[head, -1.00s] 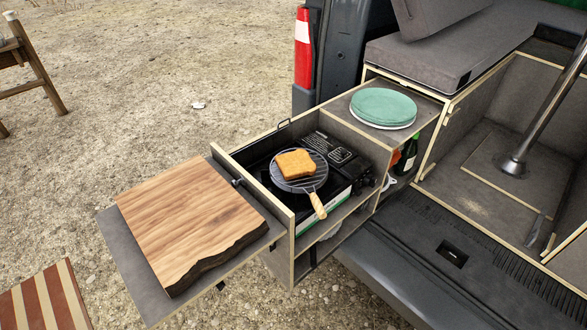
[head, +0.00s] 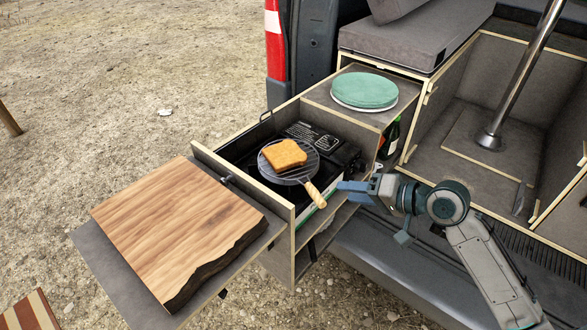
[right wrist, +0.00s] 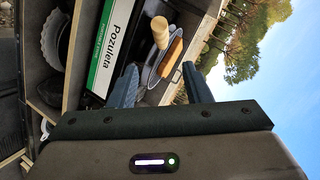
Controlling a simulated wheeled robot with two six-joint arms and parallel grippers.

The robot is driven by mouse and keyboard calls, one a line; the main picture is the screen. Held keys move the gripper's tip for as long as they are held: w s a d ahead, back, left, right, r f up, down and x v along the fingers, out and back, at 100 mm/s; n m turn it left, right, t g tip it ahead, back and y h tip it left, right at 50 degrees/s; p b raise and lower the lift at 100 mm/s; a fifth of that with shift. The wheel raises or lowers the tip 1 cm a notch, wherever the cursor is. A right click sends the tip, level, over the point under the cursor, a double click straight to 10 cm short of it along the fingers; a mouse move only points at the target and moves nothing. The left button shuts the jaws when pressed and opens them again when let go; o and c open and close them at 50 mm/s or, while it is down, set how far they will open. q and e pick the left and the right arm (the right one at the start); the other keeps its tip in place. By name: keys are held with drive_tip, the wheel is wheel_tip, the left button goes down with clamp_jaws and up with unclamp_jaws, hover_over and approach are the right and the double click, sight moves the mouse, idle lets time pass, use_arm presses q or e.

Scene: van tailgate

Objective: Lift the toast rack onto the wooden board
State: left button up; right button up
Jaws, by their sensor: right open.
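The toast rack (head: 305,172) is a round, dark wire rack with a wooden handle, resting on the stove in the pull-out drawer. A slice of toast (head: 284,154) lies on it. The handle (head: 316,195) points toward the front right. The wooden board (head: 170,225) lies on a grey shelf left of the stove, its surface bare. My right gripper (head: 345,190) is open and empty, just right of the handle and apart from it. In the right wrist view the handle (right wrist: 160,32) shows beyond and between the open fingers (right wrist: 160,88). My left gripper is out of view.
The drawer's front panel (head: 243,188) stands between the stove and the board. A stack of green plates (head: 364,90) sits on the counter behind the stove. A bottle (head: 390,138) stands below that counter. A metal pole (head: 520,80) rises at the right.

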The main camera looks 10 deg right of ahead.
sight(314, 188)
drive_tip(key=x, duration=0.3)
drive_tip(key=p+x, duration=0.1)
drive_tip(key=shift+a+r, duration=0.2)
drive_tip(key=shift+a, duration=0.35)
drive_tip(key=p+x, duration=0.1)
drive_tip(key=x, duration=0.2)
drive_tip(key=p+x, duration=0.1)
drive_tip(key=x, duration=0.2)
drive_tip(key=shift+w+d+f, duration=0.1)
drive_tip(key=shift+d+f, duration=0.1)
drive_tip(key=shift+d, duration=0.05)
clamp_jaws()
